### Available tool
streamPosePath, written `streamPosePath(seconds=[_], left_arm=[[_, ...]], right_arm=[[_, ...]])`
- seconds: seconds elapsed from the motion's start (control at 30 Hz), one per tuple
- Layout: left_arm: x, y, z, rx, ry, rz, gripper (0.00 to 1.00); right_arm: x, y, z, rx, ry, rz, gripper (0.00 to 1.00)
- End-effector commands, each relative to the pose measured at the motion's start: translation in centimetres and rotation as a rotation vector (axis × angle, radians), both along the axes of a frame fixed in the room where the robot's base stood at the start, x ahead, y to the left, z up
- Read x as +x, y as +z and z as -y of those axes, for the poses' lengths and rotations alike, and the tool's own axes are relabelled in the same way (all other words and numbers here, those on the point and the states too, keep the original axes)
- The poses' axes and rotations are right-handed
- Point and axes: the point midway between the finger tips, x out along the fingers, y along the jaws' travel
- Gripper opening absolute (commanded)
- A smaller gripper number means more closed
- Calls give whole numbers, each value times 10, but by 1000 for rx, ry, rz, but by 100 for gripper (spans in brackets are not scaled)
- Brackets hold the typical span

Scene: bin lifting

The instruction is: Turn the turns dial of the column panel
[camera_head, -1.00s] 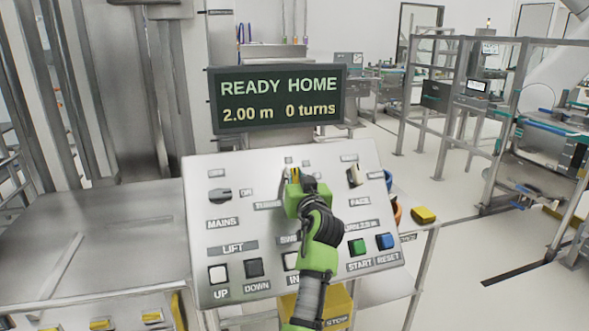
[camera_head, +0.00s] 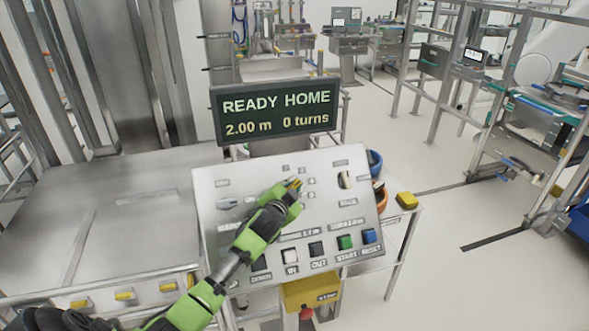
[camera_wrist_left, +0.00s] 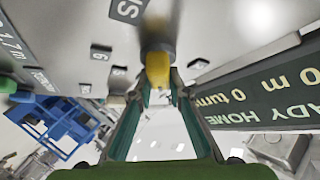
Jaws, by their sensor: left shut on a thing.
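The column panel (camera_head: 212,190) is a light grey sloped board with labelled knobs and buttons. My left gripper (camera_head: 293,185) is at the turns dial in the panel's upper middle and hides most of it. In the left wrist view a dark round dial with a yellow part (camera_wrist_left: 158,68) sits between the fingertips of my left gripper (camera_wrist_left: 160,80), which is shut on it. The display (camera_head: 276,108) above the panel reads "READY HOME", "2.00 m" and "0 turns". My right gripper is not in view.
A selector knob (camera_head: 345,180) is right of the dial, and a mains switch (camera_head: 228,204) is to its left. Push buttons, including a green one (camera_head: 345,242) and a blue one (camera_head: 369,236), line the lower edge. A yellow box with a red stop button (camera_head: 306,312) hangs below.

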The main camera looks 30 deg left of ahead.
Motion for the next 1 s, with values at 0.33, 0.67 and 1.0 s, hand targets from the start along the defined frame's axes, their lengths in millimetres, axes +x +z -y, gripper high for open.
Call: streamPosePath(seconds=[0.33, 0.67, 1.0], left_arm=[[0, 0, 0, 136, -162, -148, 0], [0, -3, 3, 188, -237, -213, 0], [0, -3, 4, 195, -249, -223, 0]], right_arm=[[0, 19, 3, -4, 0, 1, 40], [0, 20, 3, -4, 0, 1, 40], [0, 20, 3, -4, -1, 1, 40]])
